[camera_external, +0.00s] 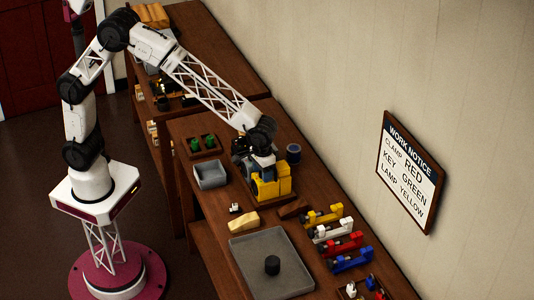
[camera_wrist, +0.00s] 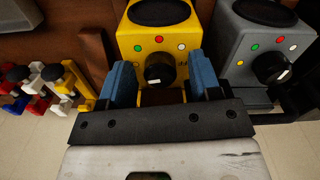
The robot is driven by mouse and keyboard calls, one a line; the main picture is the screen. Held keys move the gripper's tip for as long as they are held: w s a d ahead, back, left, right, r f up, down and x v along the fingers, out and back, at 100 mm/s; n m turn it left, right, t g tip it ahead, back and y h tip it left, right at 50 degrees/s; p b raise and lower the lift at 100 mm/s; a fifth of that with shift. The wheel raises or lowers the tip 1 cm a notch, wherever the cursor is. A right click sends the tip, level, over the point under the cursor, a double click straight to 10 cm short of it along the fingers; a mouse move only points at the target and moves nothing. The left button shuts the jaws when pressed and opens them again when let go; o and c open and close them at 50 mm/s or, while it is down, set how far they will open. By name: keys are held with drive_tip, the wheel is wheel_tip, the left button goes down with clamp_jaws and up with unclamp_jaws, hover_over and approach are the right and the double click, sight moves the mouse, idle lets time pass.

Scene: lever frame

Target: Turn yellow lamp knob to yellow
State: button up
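The yellow lamp (camera_wrist: 139,32) is a yellow box with a dark round top. Its front has green, red and pale dots above a black knob (camera_wrist: 158,68). A white mark shows low on the knob, a little left of its middle. My gripper (camera_wrist: 160,72) is open, with one blue finger on each side of the knob; contact cannot be told. In the external view the yellow lamp (camera_external: 273,187) stands on the table below my gripper (camera_external: 262,162), and its knob is hidden.
A grey lamp (camera_wrist: 238,40) with its own black knob (camera_wrist: 271,68) stands close on the right in the wrist view. A grey bin (camera_external: 210,174), a grey tray (camera_external: 243,250) and several coloured clamps (camera_external: 343,244) are on the table. A wall notice (camera_external: 408,172) reads lamp yellow.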

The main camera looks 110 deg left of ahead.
drive_tip(key=shift+r, duration=0.1)
drive_tip(key=shift+r, duration=3.8)
drive_tip(key=shift+s+d+r, duration=0.1)
drive_tip(key=shift+s+r, duration=0.1)
drive_tip(key=s+d+r+m, duration=0.2)
drive_tip(key=s+r, duration=0.1)
drive_tip(key=s, duration=0.5)
drive_tip(key=s+d+r+m+t, duration=0.1)
drive_tip(key=s+d+r+m, duration=0.2)
drive_tip(key=s, duration=0.6)
drive_tip(key=s+d+r+m, duration=0.15)
drive_tip(key=s+r, duration=0.25)
drive_tip(key=s, duration=0.4)
drive_tip(key=s+d+f+m, duration=0.1)
drive_tip(key=s+d+m, duration=0.1)
drive_tip(key=s, duration=1)
drive_tip(key=s+d+f+m+t, duration=0.1)
drive_tip(key=s+d+f+m, duration=0.1)
drive_tip(key=s, duration=1)
drive_tip(key=shift+t, duration=0.3)
